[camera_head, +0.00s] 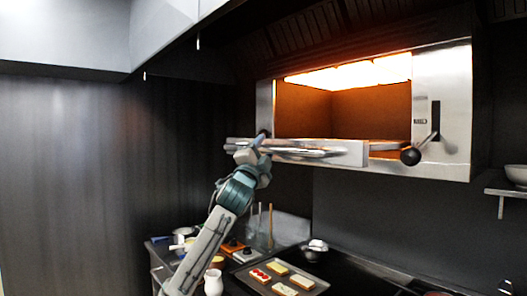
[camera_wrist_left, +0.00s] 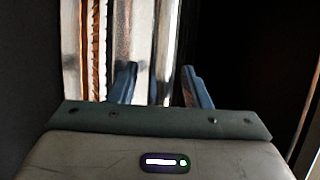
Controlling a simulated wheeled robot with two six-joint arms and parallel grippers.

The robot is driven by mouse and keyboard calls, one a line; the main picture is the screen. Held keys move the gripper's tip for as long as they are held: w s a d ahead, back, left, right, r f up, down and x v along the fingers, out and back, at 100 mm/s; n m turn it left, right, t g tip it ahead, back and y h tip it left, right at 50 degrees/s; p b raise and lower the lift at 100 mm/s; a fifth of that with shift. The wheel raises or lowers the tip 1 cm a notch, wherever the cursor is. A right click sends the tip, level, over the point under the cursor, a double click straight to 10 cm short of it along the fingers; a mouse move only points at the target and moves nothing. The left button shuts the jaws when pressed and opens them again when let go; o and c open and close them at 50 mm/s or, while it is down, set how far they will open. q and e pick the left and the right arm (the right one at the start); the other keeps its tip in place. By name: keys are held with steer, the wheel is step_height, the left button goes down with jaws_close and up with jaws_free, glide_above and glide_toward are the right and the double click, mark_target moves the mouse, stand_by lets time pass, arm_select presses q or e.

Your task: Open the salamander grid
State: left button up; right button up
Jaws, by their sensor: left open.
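The salamander (camera_head: 441,80) is a steel wall oven with a glowing orange inside. Its grid (camera_head: 345,153) is a flat metal rack that sticks out of the front opening. My left gripper (camera_head: 262,143) is at the left end of the grid's front edge. In the left wrist view, my left gripper's (camera_wrist_left: 160,88) two blue fingers are apart. Shiny metal strips (camera_wrist_left: 138,45) stand beyond and partly between them; contact cannot be told. A lever with a black ball knob (camera_head: 410,156) is at the salamander's right side. My right gripper is not in view.
A tray (camera_head: 318,287) with several topped toasts lies on the counter below. A white jug (camera_head: 213,283) and a small bowl (camera_head: 315,246) stand near it. A shelf (camera_head: 505,192) with a bowl is at the right. Cabinets (camera_head: 65,35) hang above left.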

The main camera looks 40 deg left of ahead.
arm_select(q)
steer(key=shift+s+d+f, duration=0.1)
steer(key=shift+s+f, duration=0.15)
steer(key=shift+f, duration=0.05)
steer(key=b+v, duration=0.7)
steer(key=v, duration=0.3)
steer(key=shift+r, duration=0.1)
